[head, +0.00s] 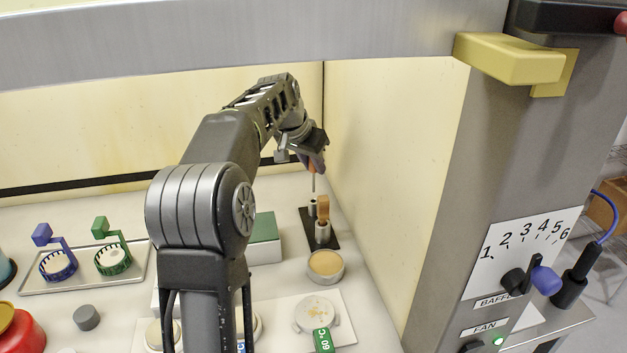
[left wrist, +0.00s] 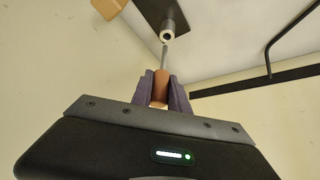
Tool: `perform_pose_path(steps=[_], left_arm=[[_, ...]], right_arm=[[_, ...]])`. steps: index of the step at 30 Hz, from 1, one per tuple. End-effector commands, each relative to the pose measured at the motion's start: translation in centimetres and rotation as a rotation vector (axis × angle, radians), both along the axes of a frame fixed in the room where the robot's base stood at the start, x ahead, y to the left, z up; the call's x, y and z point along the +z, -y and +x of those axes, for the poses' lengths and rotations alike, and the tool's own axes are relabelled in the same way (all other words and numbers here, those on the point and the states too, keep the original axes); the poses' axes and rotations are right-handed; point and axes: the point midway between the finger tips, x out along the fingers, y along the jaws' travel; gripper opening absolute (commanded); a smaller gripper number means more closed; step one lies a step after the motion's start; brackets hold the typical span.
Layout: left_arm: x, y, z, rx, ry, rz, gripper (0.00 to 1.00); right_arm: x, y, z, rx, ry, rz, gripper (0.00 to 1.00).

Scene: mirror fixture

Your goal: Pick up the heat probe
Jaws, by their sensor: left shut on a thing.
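The heat probe (left wrist: 162,86) has an orange-brown handle and a thin metal shaft. My left gripper (left wrist: 163,90) is shut on its handle, with a dark finger pad on each side. In the head view, my left gripper (head: 312,160) is over the back right of the work surface, with the thin probe shaft (head: 313,183) pointing down below it. The shaft tip is at or just above a small metal socket (head: 312,206) on a black base plate (head: 333,241); I cannot tell whether it is inside. My right gripper is not in view.
A wooden-handled tool (head: 323,209) stands in the holder close beside the probe. A round dish (head: 325,266) and a green-topped box (head: 264,238) are nearby. The enclosure's right wall (head: 385,170) is close. A tray (head: 85,279) with blue and green baskets lies left.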

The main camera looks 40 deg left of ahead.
Motion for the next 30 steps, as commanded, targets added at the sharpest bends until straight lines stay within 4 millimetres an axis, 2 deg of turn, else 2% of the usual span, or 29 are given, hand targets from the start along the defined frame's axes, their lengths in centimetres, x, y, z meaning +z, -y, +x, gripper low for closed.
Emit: perform_pose_path(steps=[3, 7, 30], left_arm=[[2.0, -0.1, 0.0, 0.0, 0.002, 0.001, 0.0], [2.9, 0.0, 0.0, 0.001, -0.001, -0.001, 0.0], [3.0, -0.3, -0.2, 0.007, -0.002, -0.001, 0.0]], right_arm=[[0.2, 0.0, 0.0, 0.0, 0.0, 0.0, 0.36], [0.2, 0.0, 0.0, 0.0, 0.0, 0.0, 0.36], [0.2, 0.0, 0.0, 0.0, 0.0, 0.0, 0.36]])
